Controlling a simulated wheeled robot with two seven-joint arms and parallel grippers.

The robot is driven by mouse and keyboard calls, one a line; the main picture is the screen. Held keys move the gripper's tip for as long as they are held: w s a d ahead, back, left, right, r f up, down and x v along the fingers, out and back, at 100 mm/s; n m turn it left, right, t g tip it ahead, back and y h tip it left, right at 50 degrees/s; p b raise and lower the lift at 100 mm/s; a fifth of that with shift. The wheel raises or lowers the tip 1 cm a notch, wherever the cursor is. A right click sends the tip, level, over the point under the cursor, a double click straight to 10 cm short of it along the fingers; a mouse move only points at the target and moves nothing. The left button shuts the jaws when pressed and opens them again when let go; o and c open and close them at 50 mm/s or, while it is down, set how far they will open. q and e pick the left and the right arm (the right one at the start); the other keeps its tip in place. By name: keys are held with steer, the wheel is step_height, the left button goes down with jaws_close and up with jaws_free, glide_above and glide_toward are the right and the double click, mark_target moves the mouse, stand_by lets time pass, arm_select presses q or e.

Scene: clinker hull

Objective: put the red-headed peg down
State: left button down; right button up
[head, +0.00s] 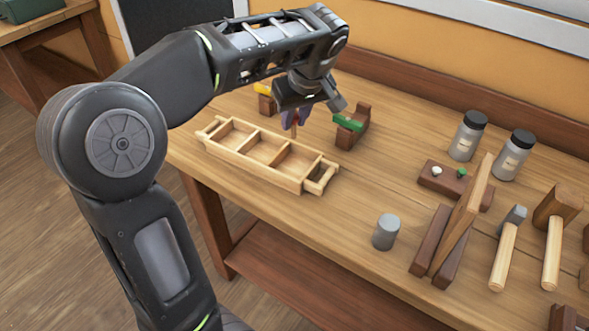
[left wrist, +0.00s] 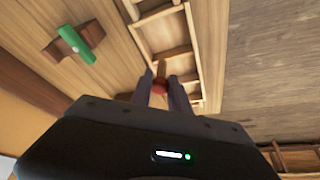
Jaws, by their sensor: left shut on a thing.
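My left gripper (head: 294,117) is shut on the red-headed peg, above the table by the far side of the wooden tray (head: 248,167). In the left wrist view, the peg's red head (left wrist: 160,87) is between the two fingertips, and its wooden shaft (left wrist: 162,68) points away from the camera. The peg overlaps the tray's long wall in that view; I cannot tell whether it touches anything. In the head view the peg (head: 295,129) is mostly hidden by the fingers. The tray has several open compartments that look empty. My right gripper is not in view.
A green piece (head: 348,122) rests on a wooden block (head: 359,131) right of the gripper. A yellow piece (head: 262,88) is behind it. A grey cylinder (head: 386,232), jars (head: 467,136), and mallets (head: 504,250) stand or lie to the right. Table between tray and cylinder is clear.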

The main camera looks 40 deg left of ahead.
mark_target(295, 138)
arm_select(q)
steer(key=shift+f, duration=3.1)
steer(key=shift+f, duration=1.9)
steer(key=shift+f, duration=0.1)
steer(key=shift+f, duration=0.1)
steer(key=c, duration=1.2)
jaws_free()
steer(key=shift+c, duration=0.2)
steer(key=shift+r, duration=0.2)
